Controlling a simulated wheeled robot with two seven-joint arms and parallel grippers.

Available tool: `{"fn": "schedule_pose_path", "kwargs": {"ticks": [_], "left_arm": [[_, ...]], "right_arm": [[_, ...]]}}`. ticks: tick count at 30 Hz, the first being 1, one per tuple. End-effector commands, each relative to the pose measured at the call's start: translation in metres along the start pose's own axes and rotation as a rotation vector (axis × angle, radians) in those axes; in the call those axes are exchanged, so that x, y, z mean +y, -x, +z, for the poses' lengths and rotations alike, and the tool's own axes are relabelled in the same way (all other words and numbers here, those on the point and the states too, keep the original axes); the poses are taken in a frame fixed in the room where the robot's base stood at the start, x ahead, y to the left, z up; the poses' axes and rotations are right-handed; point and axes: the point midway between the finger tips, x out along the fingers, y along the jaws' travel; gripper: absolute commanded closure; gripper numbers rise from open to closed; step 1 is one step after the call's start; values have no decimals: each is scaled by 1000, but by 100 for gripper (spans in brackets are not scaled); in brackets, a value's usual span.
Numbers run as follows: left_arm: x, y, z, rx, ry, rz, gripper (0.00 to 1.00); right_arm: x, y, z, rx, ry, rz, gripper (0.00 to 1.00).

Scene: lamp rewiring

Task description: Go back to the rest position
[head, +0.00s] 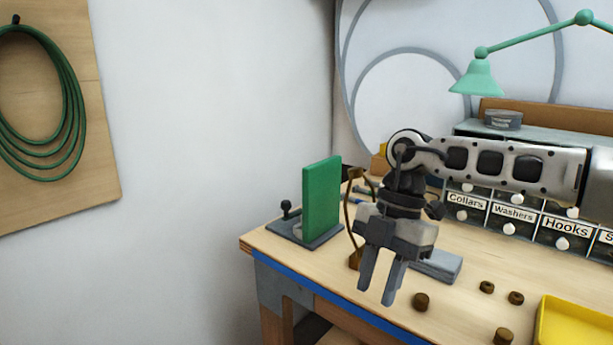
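My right gripper (376,293) hangs with its fingers pointing down over the front left part of the wooden workbench (458,290). Its two fingers are apart and I see nothing between them. My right arm comes in from the right, across the drawer cabinet. My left gripper is not in view.
A green upright panel (322,198) stands on a dark base at the bench's left end. A curved brown piece (349,215) and a grey block (438,265) are close to my gripper. Several brown knobs (421,301) and a yellow tray (574,325) lie right. Labelled drawers (512,215) and a green lamp (478,79) are behind.

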Motion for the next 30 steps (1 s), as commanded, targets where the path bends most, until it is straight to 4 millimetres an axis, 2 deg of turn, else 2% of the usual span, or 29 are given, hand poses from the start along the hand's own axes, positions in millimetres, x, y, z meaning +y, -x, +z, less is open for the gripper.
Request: {"fn": "schedule_pose_path", "kwargs": {"ticks": [1, 3, 5, 6, 9, 12, 15, 17, 19, 23, 26, 29, 30], "left_arm": [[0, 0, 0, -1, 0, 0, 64], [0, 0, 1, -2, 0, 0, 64], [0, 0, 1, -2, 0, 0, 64], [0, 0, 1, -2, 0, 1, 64], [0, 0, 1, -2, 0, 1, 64], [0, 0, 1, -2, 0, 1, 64], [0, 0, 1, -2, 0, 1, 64], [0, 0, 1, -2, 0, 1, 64], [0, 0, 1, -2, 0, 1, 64], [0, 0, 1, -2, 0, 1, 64], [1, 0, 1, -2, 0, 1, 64], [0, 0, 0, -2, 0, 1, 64], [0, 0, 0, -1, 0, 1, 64]], "right_arm": [[8, -33, -26, 115, 84, 14, 69], [20, -66, -67, 285, 193, 69, 69], [26, -91, -105, 446, 273, 136, 69], [30, -102, -131, 555, 315, 191, 69], [36, -114, -187, 813, 366, 358, 69], [43, -110, -226, 1039, 343, 556, 69], [50, -96, -244, 1216, 244, 774, 69], [55, -87, -242, 1295, 149, 906, 69], [60, -80, -231, 1353, 9, 1056, 69], [62, -83, -185, 1364, -318, 1294, 69], [52, -104, -137, 1289, -608, 1420, 69], [27, -142, -86, 1150, -906, 1481, 69], [12, -161, -67, 1080, -1024, 1484, 69]]}}
